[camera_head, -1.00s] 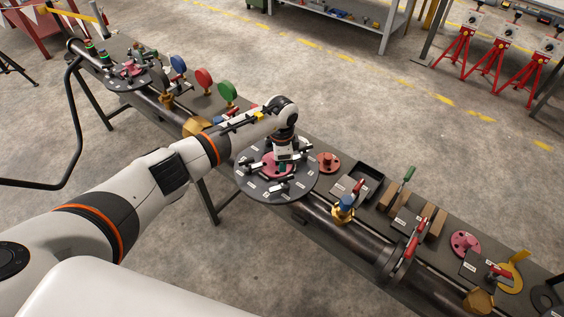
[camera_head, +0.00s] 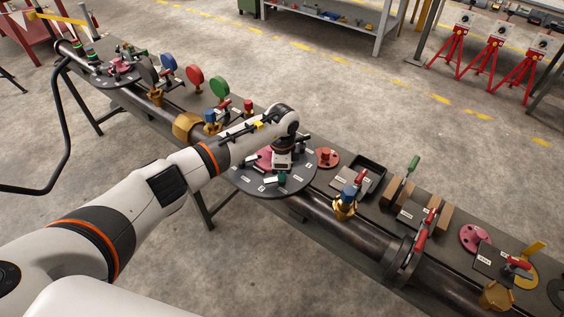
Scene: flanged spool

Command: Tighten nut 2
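A dark round flange plate (camera_head: 240,182) with small white labels stands at mid-picture on the pipe bench. A red-pink hub sits at its middle, partly hidden by my arm. My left arm comes in from the left, and my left gripper (camera_head: 282,165) points down over the right half of the plate, close to the hub. The fingertips are too small and covered to show whether they are open or shut. Several small dark and green pieces lie around the hub. I cannot tell which one is nut 2. My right gripper is not in view.
A red flange (camera_head: 327,158) and a black tray (camera_head: 368,172) sit right of the plate. A blue-capped brass valve (camera_head: 346,200) stands on the pipe in front of the tray. Upright green (camera_head: 219,87) and red (camera_head: 195,77) discs stand behind my arm.

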